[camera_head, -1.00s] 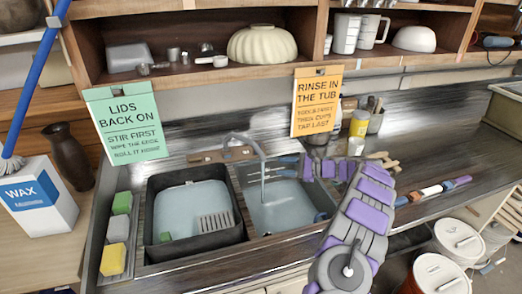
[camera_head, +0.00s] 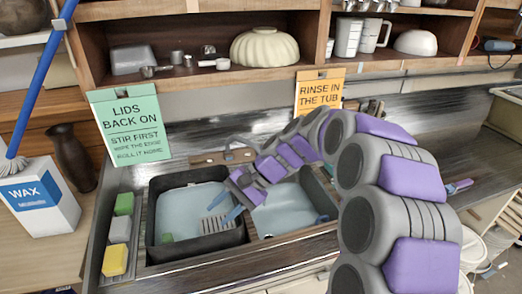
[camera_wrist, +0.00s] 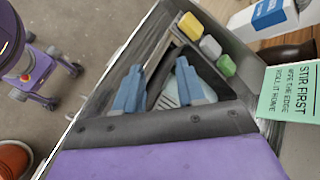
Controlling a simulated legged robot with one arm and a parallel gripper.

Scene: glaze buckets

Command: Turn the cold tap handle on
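The tap's grey fitting (camera_head: 228,153) sits on a wooden block behind the two basins in the head view. My arm covers its spout, and I cannot pick out which part is the cold handle. My gripper (camera_head: 224,207) points down and left over the right edge of the black tub, in front of the tap and apart from it. In the wrist view its two blue fingers (camera_wrist: 158,68) are spread with nothing seen held between them. The tap does not show in the wrist view.
The black tub (camera_head: 154,210) holds pale water and a grey grate. The right basin (camera_head: 283,213) is partly behind my arm. Sponges (camera_head: 119,230) line the left edge.

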